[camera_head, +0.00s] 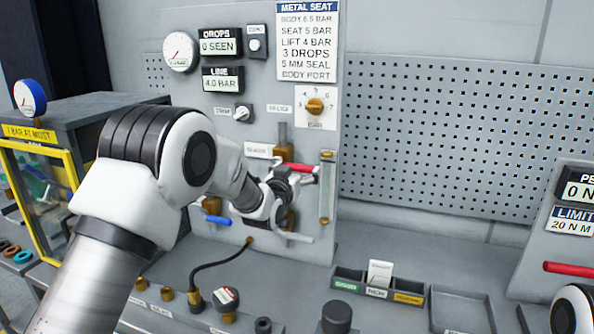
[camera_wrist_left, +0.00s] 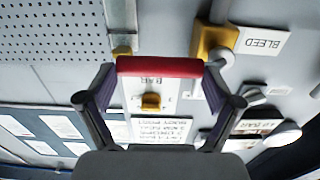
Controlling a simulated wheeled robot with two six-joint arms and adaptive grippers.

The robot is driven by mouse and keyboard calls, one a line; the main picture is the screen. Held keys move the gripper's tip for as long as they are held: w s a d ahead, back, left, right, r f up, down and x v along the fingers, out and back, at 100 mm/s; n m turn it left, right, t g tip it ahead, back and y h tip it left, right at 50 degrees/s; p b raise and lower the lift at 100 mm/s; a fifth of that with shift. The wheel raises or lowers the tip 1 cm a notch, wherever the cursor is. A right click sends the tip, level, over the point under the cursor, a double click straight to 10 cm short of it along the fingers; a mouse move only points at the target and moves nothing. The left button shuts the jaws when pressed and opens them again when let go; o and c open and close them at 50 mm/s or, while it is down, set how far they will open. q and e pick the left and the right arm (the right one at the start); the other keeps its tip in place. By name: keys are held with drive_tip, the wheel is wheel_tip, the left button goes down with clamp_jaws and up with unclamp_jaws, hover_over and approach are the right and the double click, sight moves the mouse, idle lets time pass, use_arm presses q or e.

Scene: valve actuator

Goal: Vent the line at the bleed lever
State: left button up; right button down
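The red bleed lever (camera_head: 302,167) sticks out to the right from a brass valve body (camera_head: 284,153) on the grey panel, beside a small label. In the left wrist view the red lever (camera_wrist_left: 160,67) lies across the space between my left gripper's fingertips (camera_wrist_left: 160,85), near a brass block (camera_wrist_left: 212,42) and the BLEED label (camera_wrist_left: 262,42). The fingers are spread wide; I cannot tell whether they touch the lever. In the head view my left gripper (camera_head: 292,180) is just below the lever. The line display (camera_head: 222,79) reads 4.0 BAR. My right gripper is out of view.
A blue lever (camera_head: 217,220) and a clear sight tube (camera_head: 327,188) flank my left gripper. A yellow-framed guard (camera_head: 40,190) stands at left. A tray of labelled compartments (camera_head: 378,290) sits on the bench. Another red handle (camera_head: 568,269) is at far right.

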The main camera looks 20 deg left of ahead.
use_arm(q)
drive_tip(key=shift+r, duration=0.1)
drive_tip(key=a+r+n+b, duration=0.2)
drive_tip(key=a+r+n, duration=0.5)
drive_tip(key=n, duration=1)
drive_tip(key=shift+w, duration=0.15)
idle(0.3)
drive_tip(key=shift+r, duration=0.1)
idle(0.3)
drive_tip(key=o, duration=1.4)
drive_tip(key=shift+w, duration=0.15)
drive_tip(key=s, duration=1.1)
drive_tip(key=shift+s+a+f, duration=0.1)
drive_tip(key=shift+s+f, duration=0.2)
drive_tip(key=shift+s, duration=0.05)
